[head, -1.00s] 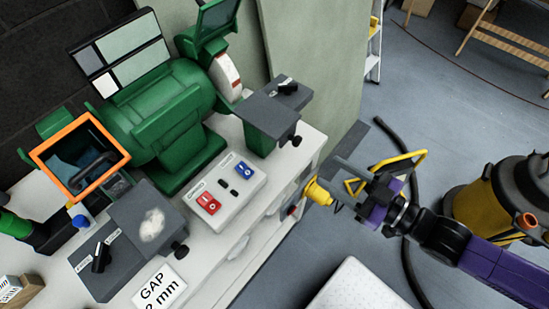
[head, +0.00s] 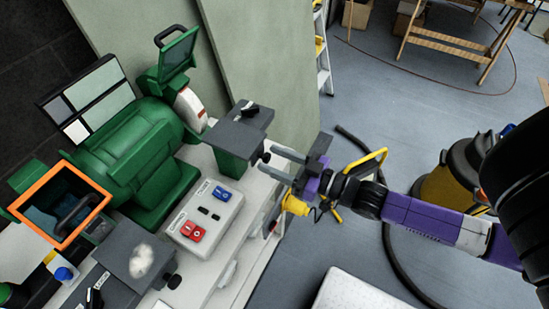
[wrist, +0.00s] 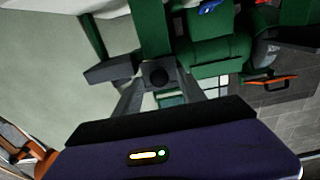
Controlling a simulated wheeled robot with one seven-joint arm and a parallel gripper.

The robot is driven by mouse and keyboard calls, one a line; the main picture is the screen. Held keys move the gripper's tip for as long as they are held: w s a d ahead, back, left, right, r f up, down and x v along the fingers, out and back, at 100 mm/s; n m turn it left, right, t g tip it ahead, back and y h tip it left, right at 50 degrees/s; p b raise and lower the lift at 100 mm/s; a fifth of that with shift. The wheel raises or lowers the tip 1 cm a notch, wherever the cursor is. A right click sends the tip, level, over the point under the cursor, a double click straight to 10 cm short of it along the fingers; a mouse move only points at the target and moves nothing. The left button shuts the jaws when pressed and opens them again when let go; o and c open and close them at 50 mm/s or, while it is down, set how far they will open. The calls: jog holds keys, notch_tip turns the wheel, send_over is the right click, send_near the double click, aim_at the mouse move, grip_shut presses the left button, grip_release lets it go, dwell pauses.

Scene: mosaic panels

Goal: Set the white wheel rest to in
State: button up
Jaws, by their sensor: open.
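The white wheel (head: 190,108) is on the green grinder (head: 150,140). Its rest (head: 228,136) is a dark grey plate on a green support, with a black lever (head: 250,109) on top and a round black knob on its near side. My gripper (head: 267,160) is open at this knob. In the wrist view the knob (wrist: 157,75) shows between the two fingers of my gripper (wrist: 157,66). I cannot tell whether they touch it. The scale by the lever is too small to read.
A control box (head: 207,214) with red and blue switches sits on the pale bench. Another grey rest (head: 125,238) lies by the orange-framed guard (head: 25,205). A yellow and black vacuum (head: 455,180) and a white panel (head: 365,292) are at right. Floor between is mostly open.

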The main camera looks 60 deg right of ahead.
jog(key=shift+c, duration=0.2)
grip_shut()
jog(key=shift+w, duration=0.1)
dwell(1.2)
